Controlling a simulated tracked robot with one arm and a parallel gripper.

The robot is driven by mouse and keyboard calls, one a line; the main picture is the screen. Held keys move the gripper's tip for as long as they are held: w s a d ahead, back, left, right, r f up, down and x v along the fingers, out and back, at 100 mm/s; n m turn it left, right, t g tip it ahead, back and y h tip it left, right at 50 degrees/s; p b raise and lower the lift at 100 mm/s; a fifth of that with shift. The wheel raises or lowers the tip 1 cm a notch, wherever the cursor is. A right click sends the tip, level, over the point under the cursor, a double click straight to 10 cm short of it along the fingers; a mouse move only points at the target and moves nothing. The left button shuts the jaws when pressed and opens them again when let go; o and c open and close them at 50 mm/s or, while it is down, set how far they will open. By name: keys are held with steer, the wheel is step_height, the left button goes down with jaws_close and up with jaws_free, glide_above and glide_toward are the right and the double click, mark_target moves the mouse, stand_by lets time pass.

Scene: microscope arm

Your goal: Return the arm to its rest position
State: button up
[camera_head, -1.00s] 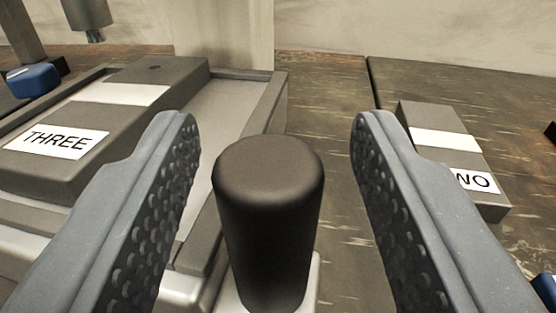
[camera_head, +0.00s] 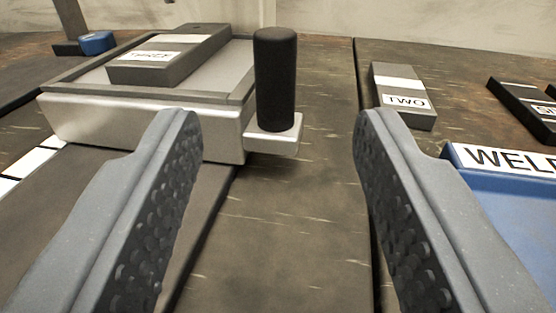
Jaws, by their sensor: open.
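My gripper (camera_head: 278,130) is open and empty, its two grey dimpled fingers wide apart in the lower half of the view. Ahead of it and beyond the fingertips, a black upright knob (camera_head: 275,80) stands on a small silver bracket (camera_head: 285,137). The bracket joins the right side of a silver and grey tray-like stage (camera_head: 150,122). The knob is apart from both fingers. The rest of my arm is not in view.
A grey block labelled THREE (camera_head: 135,72) lies on the stage. A block labelled TWO (camera_head: 403,116) lies on the dark wooden table (camera_head: 300,240) to the right. A blue tray with a WEL label (camera_head: 510,200) is at the right, partly behind the right finger. A dark block (camera_head: 525,110) lies beyond it.

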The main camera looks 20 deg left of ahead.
steer(key=shift+s+d, duration=0.1)
steer(key=shift+s, duration=0.25)
